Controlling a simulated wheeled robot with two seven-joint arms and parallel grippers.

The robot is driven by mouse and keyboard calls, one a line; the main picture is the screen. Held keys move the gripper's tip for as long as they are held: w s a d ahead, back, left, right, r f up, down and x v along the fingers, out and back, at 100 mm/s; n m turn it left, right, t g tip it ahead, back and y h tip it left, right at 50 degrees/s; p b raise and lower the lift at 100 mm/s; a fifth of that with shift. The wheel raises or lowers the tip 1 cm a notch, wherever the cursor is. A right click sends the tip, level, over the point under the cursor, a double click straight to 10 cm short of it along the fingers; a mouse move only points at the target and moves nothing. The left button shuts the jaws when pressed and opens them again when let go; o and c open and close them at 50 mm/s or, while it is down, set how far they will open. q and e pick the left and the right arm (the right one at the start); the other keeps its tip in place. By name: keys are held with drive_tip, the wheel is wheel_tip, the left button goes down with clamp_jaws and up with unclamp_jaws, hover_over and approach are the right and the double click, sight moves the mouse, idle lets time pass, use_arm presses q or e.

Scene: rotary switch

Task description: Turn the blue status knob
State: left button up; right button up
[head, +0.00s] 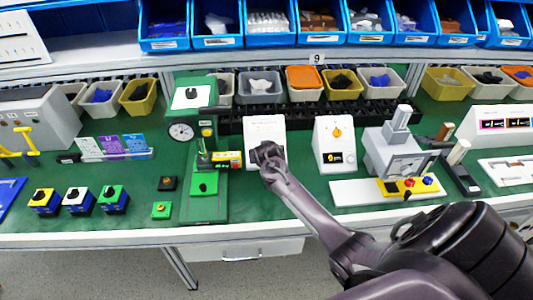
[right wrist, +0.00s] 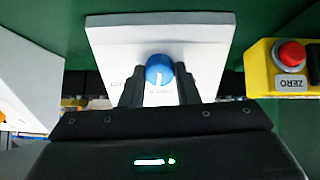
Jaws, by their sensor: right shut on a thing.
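The blue status knob (right wrist: 159,72) shows in the right wrist view on the face of a white panel box (right wrist: 160,34). My right gripper (right wrist: 158,88) has one dark finger on each side of the knob and is shut on it. In the head view the white box (head: 264,128) stands upright on the green bench, and my right gripper (head: 266,153) covers its lower face, hiding the knob there. A light mark shows on the knob's lower half. My left gripper is in neither view.
A yellow box with a red ZERO button (right wrist: 291,54) sits beside the panel. In the head view a second white box with an orange knob (head: 336,132) stands to the right, and a green press-like stand (head: 194,93) to the left.

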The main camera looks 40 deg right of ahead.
drive_tip(key=m+p, duration=0.1)
drive_tip(key=m, duration=0.4)
drive_tip(key=shift+w+a+m, duration=0.1)
drive_tip(key=shift+m, duration=0.2)
drive_tip(key=m+g, duration=0.1)
drive_tip(key=m, duration=0.3)
drive_tip(key=shift+m, duration=0.4)
drive_tip(key=o, duration=1)
drive_tip(key=shift+r, duration=0.15)
drive_tip(key=v, duration=0.7)
drive_tip(key=shift+s+a+r, duration=0.1)
drive_tip(key=shift+s+r, duration=0.05)
drive_tip(key=shift+s, duration=0.05)
